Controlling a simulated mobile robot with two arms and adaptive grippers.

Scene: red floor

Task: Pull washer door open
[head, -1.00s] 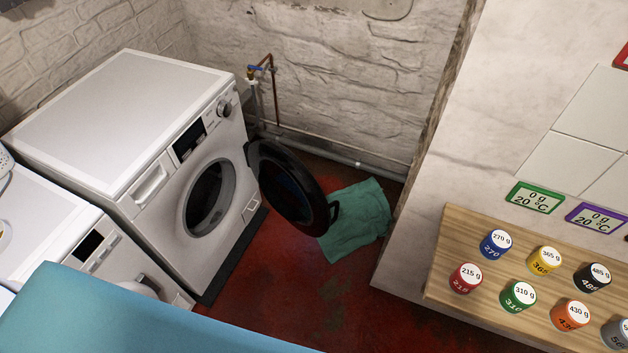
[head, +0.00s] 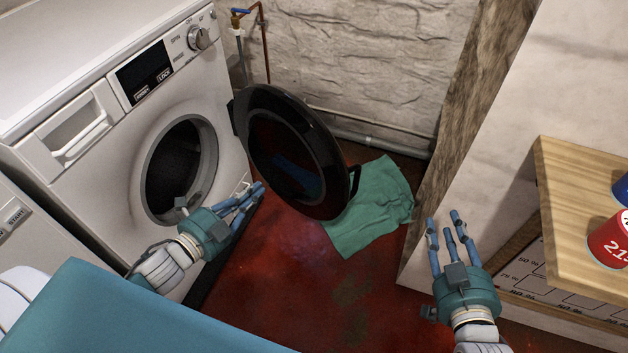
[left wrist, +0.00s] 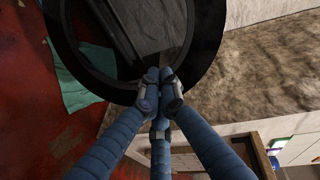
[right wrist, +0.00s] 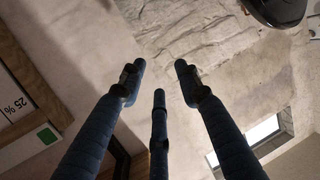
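The washer (head: 120,130) is white and stands at the left, with a dark round drum opening (head: 180,170). Its black round door (head: 295,150) is swung wide open, away from the opening. My left gripper (head: 258,190) is between the opening and the door, close to the door's lower left edge. Its fingertips are together in the left wrist view (left wrist: 160,82), in front of the door's dark rim (left wrist: 215,35). Nothing shows between them, and I cannot tell whether they touch the door. My right gripper (head: 447,222) is open and empty, right of the door.
A green cloth (head: 370,210) lies on the red floor behind the door. A wooden shelf (head: 590,200) with coloured weights stands at the right by a white wall. Pipes run along the back wall.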

